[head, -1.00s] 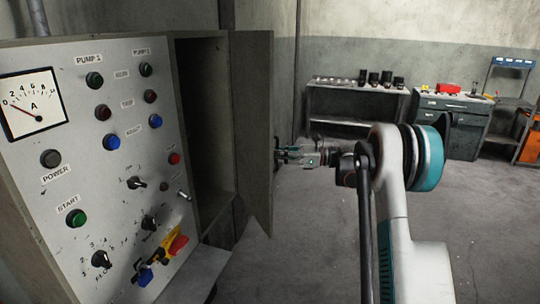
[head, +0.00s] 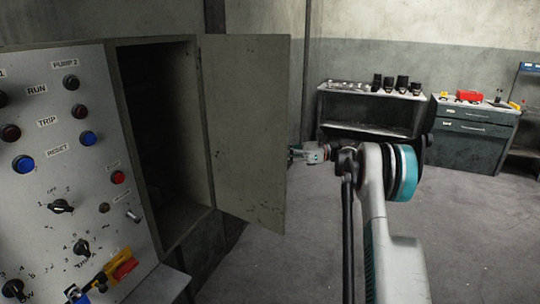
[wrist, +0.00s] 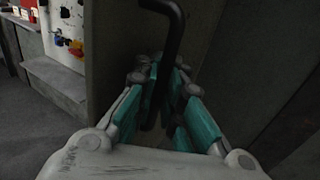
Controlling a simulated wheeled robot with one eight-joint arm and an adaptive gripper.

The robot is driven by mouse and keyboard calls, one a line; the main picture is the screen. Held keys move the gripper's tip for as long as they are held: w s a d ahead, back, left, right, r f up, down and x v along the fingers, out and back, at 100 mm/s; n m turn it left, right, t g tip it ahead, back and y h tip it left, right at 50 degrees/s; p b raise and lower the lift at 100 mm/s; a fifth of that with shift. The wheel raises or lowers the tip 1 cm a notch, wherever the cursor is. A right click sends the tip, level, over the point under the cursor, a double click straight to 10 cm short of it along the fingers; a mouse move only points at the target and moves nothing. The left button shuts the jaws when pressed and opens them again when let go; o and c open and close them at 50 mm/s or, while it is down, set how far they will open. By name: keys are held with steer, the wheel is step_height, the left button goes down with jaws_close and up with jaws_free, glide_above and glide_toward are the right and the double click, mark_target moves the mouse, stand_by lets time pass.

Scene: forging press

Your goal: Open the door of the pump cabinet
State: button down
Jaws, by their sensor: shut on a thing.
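The pump cabinet (head: 185,222) stands left of centre in the head view, and its dark inside shows. Its grey metal door (head: 245,125) is swung wide open on hinges at the cabinet's right side. My gripper (head: 297,152) is at the door's free edge, partly hidden behind it. In the wrist view my gripper (wrist: 160,105) has its teal-lined fingers shut around a black bent handle (wrist: 172,35). The handle stands out from the door, whose outer face fills much of that view. The handle is hidden in the head view.
The control panel (head: 70,150) with knobs, buttons and a yellow-red switch stands left of the cabinet. A shelf bench (head: 350,130) and a dark drawer cabinet (head: 470,145) stand along the back wall. The floor (head: 300,250) right of the door is clear.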

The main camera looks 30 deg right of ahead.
steer(key=shift+w+d, duration=0.1)
steer(key=shift+d, duration=0.3)
steer(key=c, duration=2)
jaws_free()
steer(key=v, duration=1.2)
